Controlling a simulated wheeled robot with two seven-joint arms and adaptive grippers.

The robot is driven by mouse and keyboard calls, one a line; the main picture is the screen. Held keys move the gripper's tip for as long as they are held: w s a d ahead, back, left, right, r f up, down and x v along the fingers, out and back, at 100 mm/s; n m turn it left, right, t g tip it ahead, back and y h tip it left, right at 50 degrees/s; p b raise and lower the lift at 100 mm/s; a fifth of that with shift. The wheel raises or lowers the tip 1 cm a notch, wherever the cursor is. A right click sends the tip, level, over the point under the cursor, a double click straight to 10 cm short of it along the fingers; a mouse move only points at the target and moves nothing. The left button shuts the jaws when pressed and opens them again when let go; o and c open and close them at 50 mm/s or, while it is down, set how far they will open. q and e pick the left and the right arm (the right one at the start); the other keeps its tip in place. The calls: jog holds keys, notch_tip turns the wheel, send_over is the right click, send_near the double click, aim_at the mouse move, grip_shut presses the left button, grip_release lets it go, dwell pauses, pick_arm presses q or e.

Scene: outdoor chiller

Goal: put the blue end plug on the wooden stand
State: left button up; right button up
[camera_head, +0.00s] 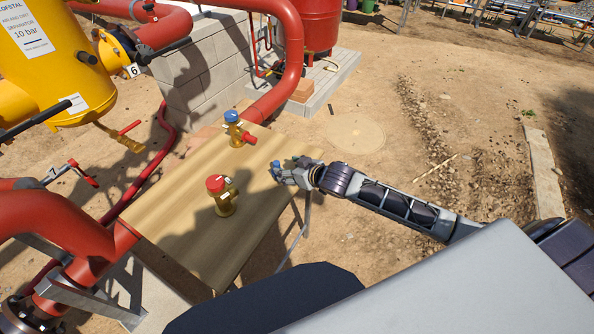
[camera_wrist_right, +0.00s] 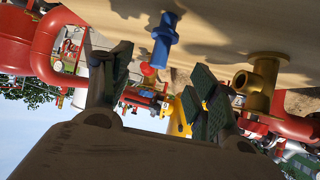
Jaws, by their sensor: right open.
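The blue end plug (camera_wrist_right: 165,40) shows in the right wrist view as a short blue cylinder with a wider collar, against the wooden surface. It lies ahead of the fingertips, apart from both. In the head view a small blue piece (camera_head: 275,164) shows at the fingertips; I cannot tell whether it is the plug. The wooden stand (camera_head: 180,212) is a tan board on metal legs. My right gripper (camera_head: 281,172) is at its right edge; its fingers (camera_wrist_right: 158,85) are open and empty in the wrist view. My left gripper is not in view.
A brass fitting with a red top (camera_head: 218,185) and another with a blue top and red side piece (camera_head: 233,122) stand on the board. Red pipes (camera_head: 65,225) and a yellow tank (camera_head: 55,60) crowd the left. Bare ground lies right.

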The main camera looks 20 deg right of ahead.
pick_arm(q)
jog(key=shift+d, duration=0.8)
pick_arm(e)
jog(key=v, duration=0.4)
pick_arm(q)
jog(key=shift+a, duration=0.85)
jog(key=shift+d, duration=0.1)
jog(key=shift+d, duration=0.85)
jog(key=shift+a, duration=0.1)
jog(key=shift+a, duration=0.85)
